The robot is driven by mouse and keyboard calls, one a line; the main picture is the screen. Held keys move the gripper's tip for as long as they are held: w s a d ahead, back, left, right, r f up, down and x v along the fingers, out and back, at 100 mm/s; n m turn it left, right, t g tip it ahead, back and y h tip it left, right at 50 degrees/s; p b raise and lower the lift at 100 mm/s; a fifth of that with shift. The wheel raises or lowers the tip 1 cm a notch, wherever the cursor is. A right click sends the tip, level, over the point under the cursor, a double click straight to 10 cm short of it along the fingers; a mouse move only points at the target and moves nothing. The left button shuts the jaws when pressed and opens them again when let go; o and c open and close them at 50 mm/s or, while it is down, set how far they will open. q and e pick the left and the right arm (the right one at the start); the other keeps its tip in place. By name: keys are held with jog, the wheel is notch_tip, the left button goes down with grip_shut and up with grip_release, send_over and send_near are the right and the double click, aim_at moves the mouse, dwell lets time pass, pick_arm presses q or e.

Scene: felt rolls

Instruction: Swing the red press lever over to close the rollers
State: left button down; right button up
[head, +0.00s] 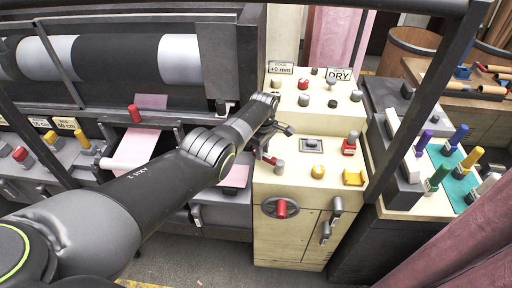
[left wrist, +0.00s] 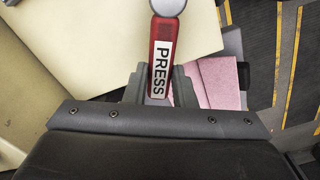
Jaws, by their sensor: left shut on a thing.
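The red press lever (left wrist: 162,45) carries a white label reading PRESS in the left wrist view. It runs from a round grey pivot at the top down between my fingers. My left gripper (left wrist: 159,88) is shut on its lower end, one grey finger on each side. In the head view my left gripper (head: 262,146) is at the left edge of the cream control cabinet (head: 289,205). Only a small red part of the lever (head: 268,158) shows there; my arm hides much around it. The rollers' gap cannot be made out. My right gripper is not in view.
The cabinet top holds several knobs, a yellow block (head: 353,177) and a DRY sign (head: 339,74). A red-handled wheel (head: 281,209) is on its front. Pink felt (head: 137,150) lies on the machine at left. A rack of coloured handles (head: 458,160) stands right.

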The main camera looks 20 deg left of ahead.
pick_arm(q)
jog(key=shift+s+n, duration=0.25)
jog(key=shift+n, duration=0.15)
jog(key=shift+a, duration=0.1)
jog(key=c, duration=1.2)
grip_release()
jog(key=shift+r+p, duration=0.45)
notch_tip(320, 180, up, 5)
jog(key=shift+p, duration=0.9)
notch_tip(320, 180, up, 12)
jog(key=b, duration=0.1)
jog(key=shift+f+b, duration=0.2)
jog(key=shift+b, duration=0.15)
